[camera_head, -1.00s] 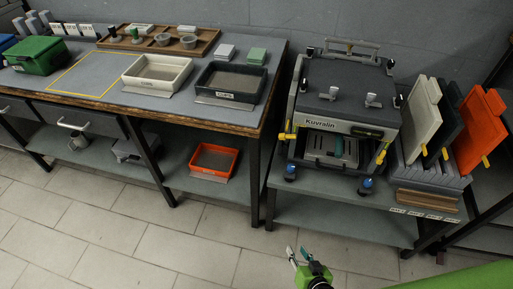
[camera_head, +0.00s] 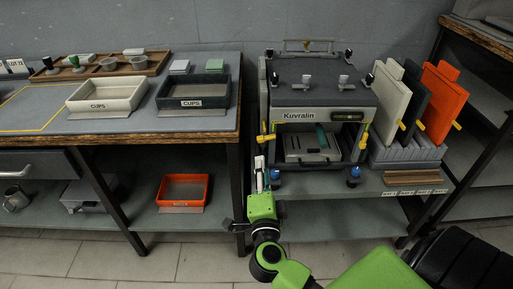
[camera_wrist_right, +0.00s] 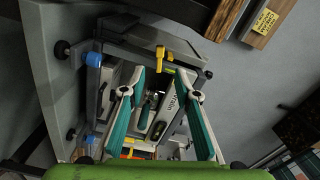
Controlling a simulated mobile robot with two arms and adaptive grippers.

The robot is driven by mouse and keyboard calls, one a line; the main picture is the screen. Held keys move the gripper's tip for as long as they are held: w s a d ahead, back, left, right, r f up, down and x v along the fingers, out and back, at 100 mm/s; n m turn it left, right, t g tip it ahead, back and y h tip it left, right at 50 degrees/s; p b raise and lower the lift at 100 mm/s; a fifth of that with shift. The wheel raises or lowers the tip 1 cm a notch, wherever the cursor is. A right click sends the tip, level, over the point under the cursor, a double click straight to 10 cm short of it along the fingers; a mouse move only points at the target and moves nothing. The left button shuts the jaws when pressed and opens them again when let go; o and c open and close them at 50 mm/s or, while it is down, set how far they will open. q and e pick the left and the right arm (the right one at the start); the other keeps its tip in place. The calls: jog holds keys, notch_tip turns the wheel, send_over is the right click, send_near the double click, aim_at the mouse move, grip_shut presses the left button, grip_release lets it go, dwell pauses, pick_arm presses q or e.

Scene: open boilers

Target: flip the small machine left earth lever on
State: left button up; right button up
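The small machine, labelled Kuvralin (camera_head: 318,108), stands on a grey table. It has a dark top and an open front bay. The left yellow lever (camera_head: 266,138) sits at its left front corner. A second yellow lever (camera_head: 364,139) is at its right front. My right gripper (camera_head: 260,166) is just below and in front of the left lever, pointing up at the machine. In the right wrist view, its teal-padded fingers (camera_wrist_right: 161,73) are apart with nothing held. A yellow lever (camera_wrist_right: 160,56) shows just beyond the fingertips, apparently untouched. My left gripper is out of view.
White, dark and orange panels (camera_head: 441,103) stand in a rack right of the machine. A workbench (camera_head: 150,126) with a white tray (camera_head: 103,106) and a dark CUPS tray (camera_head: 192,104) is at left. An orange tray (camera_head: 183,204) sits on its lower shelf. Tiled floor is open in front.

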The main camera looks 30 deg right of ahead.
aim_at(261, 141)
jog(key=b+x, duration=0.1)
jog(key=x, duration=0.9)
jog(key=shift+f+b, duration=0.1)
jog(key=shift+b, duration=0.25)
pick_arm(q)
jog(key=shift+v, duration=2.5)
pick_arm(e)
jog(key=shift+w+d, duration=0.25)
jog(key=shift+w, duration=0.25)
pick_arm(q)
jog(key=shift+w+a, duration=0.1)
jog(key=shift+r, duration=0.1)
pick_arm(e)
grip_shut()
